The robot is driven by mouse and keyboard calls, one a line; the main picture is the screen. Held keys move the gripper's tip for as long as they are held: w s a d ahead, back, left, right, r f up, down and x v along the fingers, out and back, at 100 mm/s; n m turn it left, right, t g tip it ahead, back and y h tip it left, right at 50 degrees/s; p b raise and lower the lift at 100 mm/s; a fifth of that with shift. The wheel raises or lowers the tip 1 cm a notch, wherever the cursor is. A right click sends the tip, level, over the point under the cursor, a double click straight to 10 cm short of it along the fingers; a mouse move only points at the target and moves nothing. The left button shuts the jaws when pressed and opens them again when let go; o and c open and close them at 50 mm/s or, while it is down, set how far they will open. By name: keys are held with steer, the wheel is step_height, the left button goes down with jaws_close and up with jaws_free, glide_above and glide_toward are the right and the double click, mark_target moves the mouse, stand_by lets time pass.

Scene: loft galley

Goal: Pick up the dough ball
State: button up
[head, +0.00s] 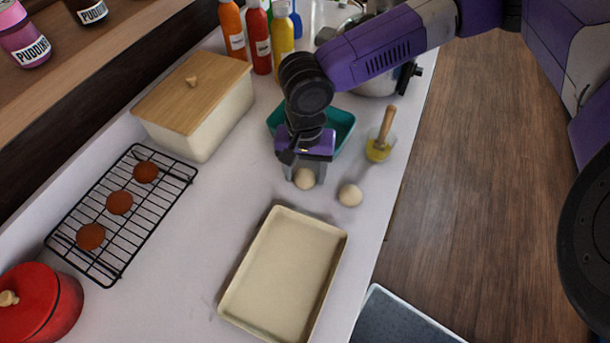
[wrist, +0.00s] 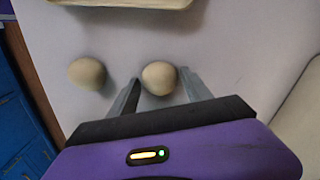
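Two pale dough balls are on the white counter. One dough ball (head: 304,179) is at my gripper (head: 305,176); in the wrist view this dough ball (wrist: 159,77) lies between the tips of the two fingers (wrist: 160,88). The fingers stand apart, one on each side of it, with a narrow gap showing on the right; contact on the left is hard to tell. The other dough ball (head: 350,195) sits a little to the right in the head view, and to the left in the wrist view (wrist: 87,73), outside the fingers.
A cream baking tray (head: 236,281) lies in front of the dough balls. A teal tray (head: 345,125) is behind my gripper, and a yellow cup with a brush (head: 378,150) stands right. A cooling rack (head: 85,207) and bread box (head: 196,105) are left.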

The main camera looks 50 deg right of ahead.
steer(key=c, duration=1)
steer(key=shift+o, duration=0.2)
